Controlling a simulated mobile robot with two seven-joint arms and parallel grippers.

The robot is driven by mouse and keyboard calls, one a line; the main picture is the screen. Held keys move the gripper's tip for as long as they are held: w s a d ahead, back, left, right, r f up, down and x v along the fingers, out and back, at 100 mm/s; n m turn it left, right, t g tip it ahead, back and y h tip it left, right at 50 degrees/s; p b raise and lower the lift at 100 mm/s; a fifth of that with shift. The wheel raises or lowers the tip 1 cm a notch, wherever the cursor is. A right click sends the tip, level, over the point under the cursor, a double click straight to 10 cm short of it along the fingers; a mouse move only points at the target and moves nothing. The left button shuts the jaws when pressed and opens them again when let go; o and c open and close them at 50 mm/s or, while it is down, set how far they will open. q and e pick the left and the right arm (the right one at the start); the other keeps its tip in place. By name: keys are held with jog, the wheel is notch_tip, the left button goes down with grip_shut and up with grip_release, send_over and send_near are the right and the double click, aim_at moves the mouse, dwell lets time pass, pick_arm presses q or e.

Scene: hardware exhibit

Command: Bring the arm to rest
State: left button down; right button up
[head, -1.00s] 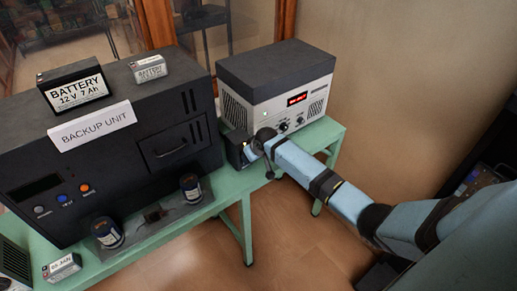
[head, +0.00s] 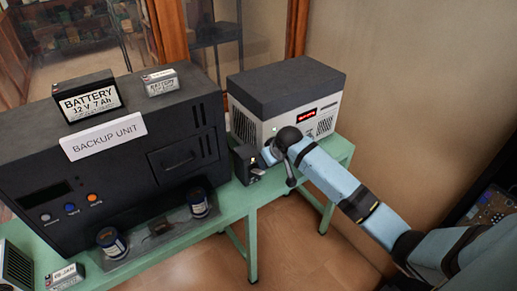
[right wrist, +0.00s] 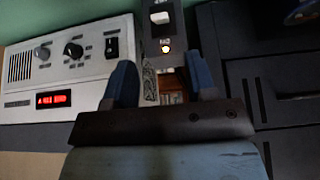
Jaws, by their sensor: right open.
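My right arm comes in from the right in the head view. Its gripper (head: 268,157) is beside a small black switch box (head: 244,165) on the green bench and is partly hidden by my wrist. In the right wrist view the two blue fingers (right wrist: 162,78) stand apart with nothing gripped between them. My left gripper is not in view.
A black backup unit (head: 112,185) stands left on the bench (head: 262,192), with batteries (head: 86,97) on top. A grey-white power supply (head: 290,122) with a red display stands behind my wrist. Wood floor (head: 300,245) is open in front; a dark rack (head: 487,205) stands right.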

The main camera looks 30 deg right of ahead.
jog(key=s+a+f+n+t+y, duration=0.1)
jog(key=s+a+f+t, duration=0.1)
jog(key=s+a+f, duration=0.85)
jog(key=s+a+f+t, duration=0.1)
jog(key=s+a, duration=0.2)
jog(key=s, duration=0.7)
jog(key=s+a+f+n+t+y, duration=0.1)
jog(key=s+a+t, duration=0.1)
jog(key=s, duration=0.8)
jog(key=shift+s+a+y, duration=0.3)
jog(key=shift+s+a, duration=0.05)
jog(key=shift+a, duration=0.55)
